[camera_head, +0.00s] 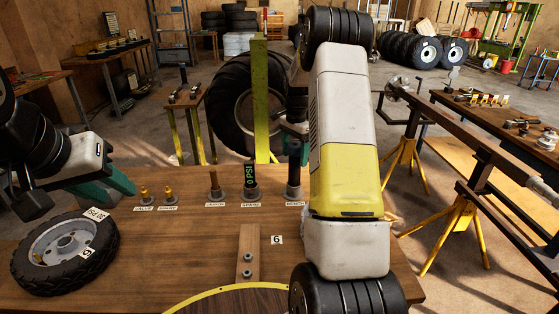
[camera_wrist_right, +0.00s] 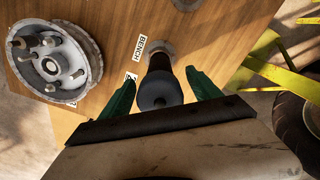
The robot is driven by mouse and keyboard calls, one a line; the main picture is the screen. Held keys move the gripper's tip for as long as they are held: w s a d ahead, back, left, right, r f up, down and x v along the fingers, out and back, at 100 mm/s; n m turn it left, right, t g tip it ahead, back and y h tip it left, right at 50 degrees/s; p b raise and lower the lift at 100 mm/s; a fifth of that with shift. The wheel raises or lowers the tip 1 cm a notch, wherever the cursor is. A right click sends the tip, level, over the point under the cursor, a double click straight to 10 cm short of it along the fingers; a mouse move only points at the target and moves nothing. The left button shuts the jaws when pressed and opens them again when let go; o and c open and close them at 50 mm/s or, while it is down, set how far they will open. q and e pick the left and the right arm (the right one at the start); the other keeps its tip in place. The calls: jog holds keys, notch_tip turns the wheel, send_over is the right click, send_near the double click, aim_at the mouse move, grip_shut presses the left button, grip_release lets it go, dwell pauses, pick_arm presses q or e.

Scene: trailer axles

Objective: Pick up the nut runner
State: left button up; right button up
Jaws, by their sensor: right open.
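A dark upright cylindrical tool (camera_head: 294,183), which looks like the nut runner, stands in a round base on the wooden table beside a label that seems to read BENCH. In the right wrist view the tool (camera_wrist_right: 159,88) points up towards the camera. My right gripper (camera_wrist_right: 161,92) is open, with its green fingers on either side of the tool; I cannot tell whether they touch it. In the head view my right arm partly hides this gripper (camera_head: 294,130). My left gripper (camera_head: 112,186) is over the table's left side, away from the tool; its finger opening is unclear.
A gauge tool reading PSI (camera_head: 250,182) and a slim tool (camera_head: 215,187) stand to the left, with small brass valves (camera_head: 144,192) beyond. A wheel (camera_head: 66,252) lies at the left. A studded hub (camera_wrist_right: 55,65) shows in the wrist view. A yellow-green post (camera_head: 260,100) rises behind.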

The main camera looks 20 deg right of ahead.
aim_at(294, 162)
notch_tip(294, 162, down, 4)
jog(key=shift+r, duration=0.25)
jog(key=shift+c, duration=0.2)
jog(key=shift+r, duration=0.1)
grip_shut()
